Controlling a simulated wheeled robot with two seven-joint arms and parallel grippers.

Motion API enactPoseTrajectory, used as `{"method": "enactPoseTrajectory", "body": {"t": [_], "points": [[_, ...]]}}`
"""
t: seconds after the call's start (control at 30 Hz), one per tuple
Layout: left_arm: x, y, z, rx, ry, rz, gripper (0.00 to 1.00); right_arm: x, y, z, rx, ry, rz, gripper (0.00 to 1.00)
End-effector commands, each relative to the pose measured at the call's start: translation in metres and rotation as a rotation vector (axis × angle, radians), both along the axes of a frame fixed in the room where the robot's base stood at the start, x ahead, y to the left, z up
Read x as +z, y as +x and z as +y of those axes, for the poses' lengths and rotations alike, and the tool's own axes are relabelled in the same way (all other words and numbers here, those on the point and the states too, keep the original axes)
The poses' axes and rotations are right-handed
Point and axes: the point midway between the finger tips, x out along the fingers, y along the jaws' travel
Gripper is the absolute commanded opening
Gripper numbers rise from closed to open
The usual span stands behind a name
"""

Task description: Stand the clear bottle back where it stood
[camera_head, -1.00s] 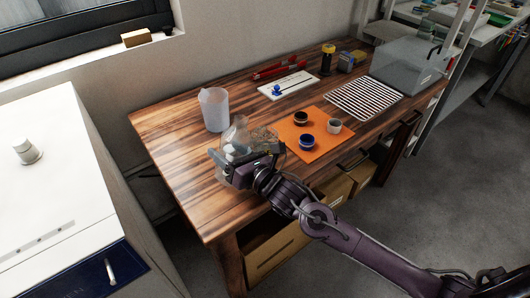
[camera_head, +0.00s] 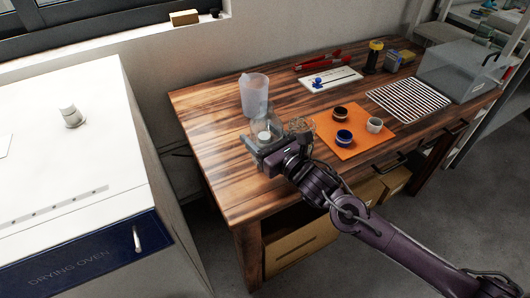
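The clear bottle (camera_head: 262,122) is see-through, with a whitish patch low inside it. It is over the left part of the wooden table, just in front of the translucent beaker. My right gripper (camera_head: 264,147) comes in from the right, with its fingers around the lower part of the bottle, and appears shut on it. The fingers hide the bottle's base, so I cannot tell whether it touches the table. My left gripper is not in view.
The translucent beaker (camera_head: 254,94) stands behind the bottle. An orange mat (camera_head: 345,150) with three small bowls lies to the right, beside a small clear glass item (camera_head: 301,125). The white drying oven (camera_head: 75,165) is at left. The table's left end (camera_head: 215,150) is bare.

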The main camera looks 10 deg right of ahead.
Motion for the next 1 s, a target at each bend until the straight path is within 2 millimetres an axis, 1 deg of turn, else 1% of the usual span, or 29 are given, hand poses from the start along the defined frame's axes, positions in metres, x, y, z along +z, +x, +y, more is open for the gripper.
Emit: {"method": "enactPoseTrajectory", "body": {"t": [0.03, 0.07, 0.13, 0.2, 0.3, 0.4, 0.5, 0.53, 0.6, 0.67, 0.77, 1.0], "points": [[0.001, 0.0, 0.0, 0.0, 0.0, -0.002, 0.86, 0.018, 0.003, 0.004, 0.021, 0.005, -0.013, 0.35], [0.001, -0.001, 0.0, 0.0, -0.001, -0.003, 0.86, 0.029, 0.005, 0.007, 0.037, 0.01, -0.019, 0.35], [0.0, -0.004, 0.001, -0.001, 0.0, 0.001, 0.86, 0.057, 0.008, 0.016, 0.08, 0.017, -0.024, 0.35], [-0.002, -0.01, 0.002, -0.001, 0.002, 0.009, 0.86, 0.087, 0.008, 0.025, 0.128, 0.022, -0.026, 0.35], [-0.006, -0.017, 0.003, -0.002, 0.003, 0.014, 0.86, 0.123, 0.006, 0.035, 0.182, 0.017, -0.022, 0.35], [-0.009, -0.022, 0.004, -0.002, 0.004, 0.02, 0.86, 0.149, 0.002, 0.042, 0.217, 0.005, -0.013, 0.35], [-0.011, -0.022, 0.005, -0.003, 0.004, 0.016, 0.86, 0.166, -0.002, 0.046, 0.237, -0.006, -0.005, 0.35], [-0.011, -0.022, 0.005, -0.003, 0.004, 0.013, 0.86, 0.169, -0.003, 0.046, 0.24, -0.007, -0.004, 0.35], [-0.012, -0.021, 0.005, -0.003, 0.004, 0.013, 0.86, 0.168, -0.004, 0.047, 0.245, -0.011, 0.003, 0.35], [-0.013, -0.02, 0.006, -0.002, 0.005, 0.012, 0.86, 0.161, -0.004, 0.048, 0.247, -0.011, 0.008, 0.35], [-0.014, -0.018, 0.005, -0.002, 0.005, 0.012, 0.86, 0.137, -0.005, 0.048, 0.247, -0.012, 0.011, 0.35], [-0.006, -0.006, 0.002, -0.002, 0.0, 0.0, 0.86, 0.073, -0.004, 0.047, 0.246, -0.009, 0.01, 0.35]]}}
